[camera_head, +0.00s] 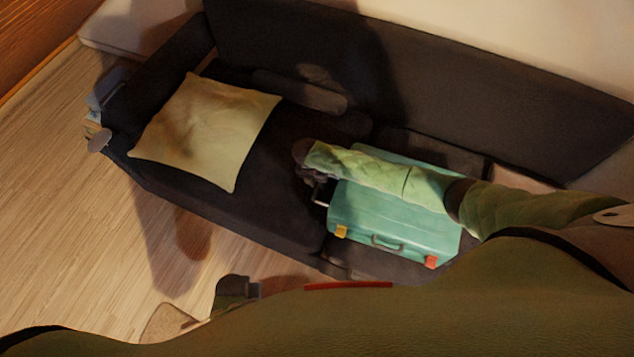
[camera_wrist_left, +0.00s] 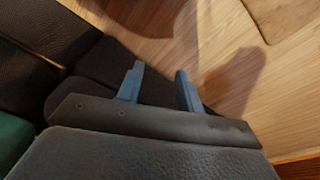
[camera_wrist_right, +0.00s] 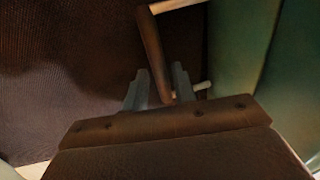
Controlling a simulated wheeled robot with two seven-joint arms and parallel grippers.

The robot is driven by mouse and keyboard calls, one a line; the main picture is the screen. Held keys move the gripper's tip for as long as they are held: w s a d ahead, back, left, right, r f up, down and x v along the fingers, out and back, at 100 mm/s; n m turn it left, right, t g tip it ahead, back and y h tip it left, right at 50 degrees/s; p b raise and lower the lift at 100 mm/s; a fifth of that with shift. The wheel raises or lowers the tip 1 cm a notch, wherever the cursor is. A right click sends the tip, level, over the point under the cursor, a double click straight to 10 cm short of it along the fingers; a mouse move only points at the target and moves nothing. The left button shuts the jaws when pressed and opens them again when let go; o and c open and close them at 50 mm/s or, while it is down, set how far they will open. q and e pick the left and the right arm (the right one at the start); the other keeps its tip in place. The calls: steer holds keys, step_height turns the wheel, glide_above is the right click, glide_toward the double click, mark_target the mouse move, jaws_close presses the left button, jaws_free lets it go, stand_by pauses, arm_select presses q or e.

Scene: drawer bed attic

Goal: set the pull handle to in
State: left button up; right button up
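A teal suitcase (camera_head: 395,218) lies on the dark sofa. Its pull handle (camera_head: 319,194) sticks out from the suitcase's left end. In the right wrist view the pull handle (camera_wrist_right: 152,45) shows as a brown grip bar with pale rods running to the teal case (camera_wrist_right: 240,50). My right gripper (camera_wrist_right: 162,72) is open, with its two fingers apart and the grip bar reaching between them; I cannot tell whether they touch it. In the head view my right arm covers part of the suitcase. My left gripper (camera_wrist_left: 160,70) is open and empty, away from the suitcase.
The sofa (camera_head: 225,222) runs along the wall, with a pale cushion (camera_head: 205,130) on its left seat. A small carrying handle (camera_head: 387,243) is on the suitcase's near side. The wooden floor (camera_head: 85,185) at the left is mostly clear.

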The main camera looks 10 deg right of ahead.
steer(key=shift+o, duration=0.8)
